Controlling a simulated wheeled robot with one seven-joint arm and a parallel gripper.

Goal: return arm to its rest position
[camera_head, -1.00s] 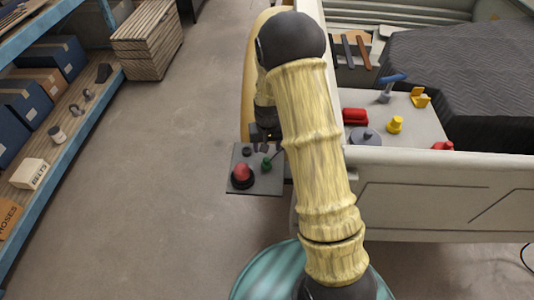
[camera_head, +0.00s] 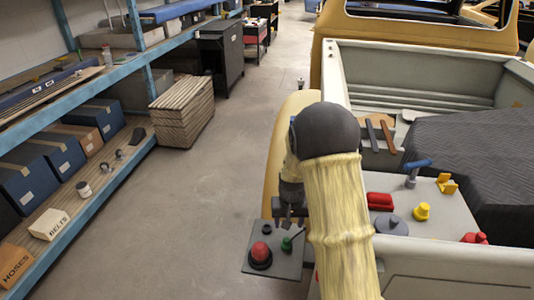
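My arm (camera_head: 340,215) rises from the bottom of the head view, bends at a dark round joint (camera_head: 327,130) and comes down on its far side. My gripper (camera_head: 290,214) points down over the far edge of a small grey shelf (camera_head: 258,232) at the truck's side. Its dark fingers look spread, with nothing visible held between them. A green piece (camera_head: 287,243) and a red knob on a black base (camera_head: 260,252) are on the shelf, close to the fingers. My arm hides part of the shelf's right side.
A truck bed (camera_head: 440,65) is on the right, with a side panel (camera_head: 400,215) bearing red, yellow and blue-handled pieces. A blue shelving rack (camera_head: 95,200) with boxes runs along the left. The floor (camera_head: 210,185) between is clear.

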